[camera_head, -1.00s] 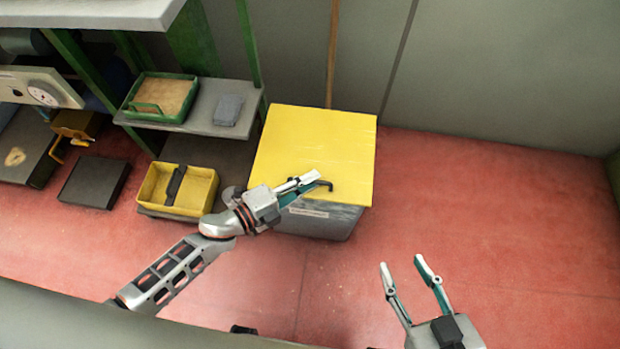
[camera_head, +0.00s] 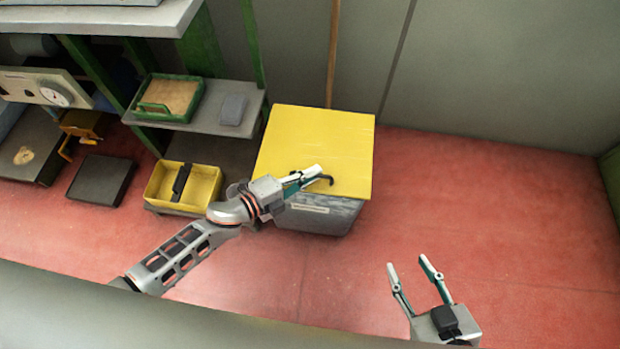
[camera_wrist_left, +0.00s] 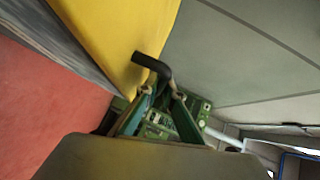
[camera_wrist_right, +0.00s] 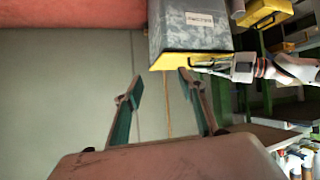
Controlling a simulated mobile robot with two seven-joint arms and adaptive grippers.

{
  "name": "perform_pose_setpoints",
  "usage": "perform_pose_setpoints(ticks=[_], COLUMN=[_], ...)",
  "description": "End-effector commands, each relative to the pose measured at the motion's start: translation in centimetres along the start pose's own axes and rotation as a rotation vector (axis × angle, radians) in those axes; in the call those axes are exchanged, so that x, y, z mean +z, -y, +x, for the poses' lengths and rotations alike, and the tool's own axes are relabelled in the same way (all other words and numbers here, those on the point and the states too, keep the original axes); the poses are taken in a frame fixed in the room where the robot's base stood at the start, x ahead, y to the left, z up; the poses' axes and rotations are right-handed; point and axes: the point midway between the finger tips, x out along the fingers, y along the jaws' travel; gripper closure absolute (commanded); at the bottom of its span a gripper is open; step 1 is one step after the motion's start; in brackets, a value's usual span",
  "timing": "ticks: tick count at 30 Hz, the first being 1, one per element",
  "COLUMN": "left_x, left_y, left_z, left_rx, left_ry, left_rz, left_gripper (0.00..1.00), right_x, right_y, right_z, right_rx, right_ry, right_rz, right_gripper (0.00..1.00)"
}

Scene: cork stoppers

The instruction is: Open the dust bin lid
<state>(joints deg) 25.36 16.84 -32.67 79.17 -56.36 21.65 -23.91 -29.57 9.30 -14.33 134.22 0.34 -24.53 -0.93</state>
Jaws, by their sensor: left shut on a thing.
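The dust bin (camera_head: 325,217) is a grey box with a white label, standing on the red floor. Its flat yellow lid (camera_head: 315,135) lies on top and looks closed. A dark bent handle (camera_head: 328,180) sits at the lid's front edge; it also shows in the left wrist view (camera_wrist_left: 152,65). My left gripper (camera_head: 311,177) is shut on the handle, its fingers partly hiding it. My right gripper (camera_head: 408,263) is open and empty, in front and to the right of the bin. The bin also shows in the right wrist view (camera_wrist_right: 190,32).
A shelf (camera_head: 200,118) with a green tray (camera_head: 168,97) stands left of the bin. A yellow crate (camera_head: 205,186) and a dark flat box (camera_head: 101,180) are below. A wooden pole (camera_head: 334,55) stands behind the bin. The floor at the right is clear.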

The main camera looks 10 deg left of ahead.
Motion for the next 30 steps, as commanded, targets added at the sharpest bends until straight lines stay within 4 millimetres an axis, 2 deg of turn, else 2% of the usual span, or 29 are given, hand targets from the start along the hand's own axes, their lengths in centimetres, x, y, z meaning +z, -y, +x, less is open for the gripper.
perform_pose_setpoints(ticks=[1, 3, 9, 18, 30], left_x=[0.3, 0.3, 0.4, 0.6, 1.8], left_y=[2.9, 3.9, 6.2, 8.7, 13.5], left_z=[0.2, 0.1, 0.1, 0.3, 1.4], left_rx=[-0.008, 0.008, 0.071, 0.123, 0.125], left_ry=[-0.001, -0.001, -0.002, -0.001, -0.002], left_rz=[0.011, -0.005, -0.065, -0.126, -0.125], left_gripper=[1.00, 1.00, 1.00, 1.00, 1.00], right_x=[-0.9, -0.3, -0.5, 0.6, -1.4], right_y=[-1.0, -2.0, -2.9, -3.4, -3.0], right_z=[-0.4, -0.8, -1.5, -2.5, -3.3], right_rx=[0.016, 0.032, 0.056, 0.072, 0.063], right_ry=[-0.007, 0.019, 0.032, 0.073, 0.053], right_rz=[-0.027, -0.056, -0.062, -0.054, -0.030], right_gripper=[0.60, 0.60, 0.60, 0.60, 0.60])
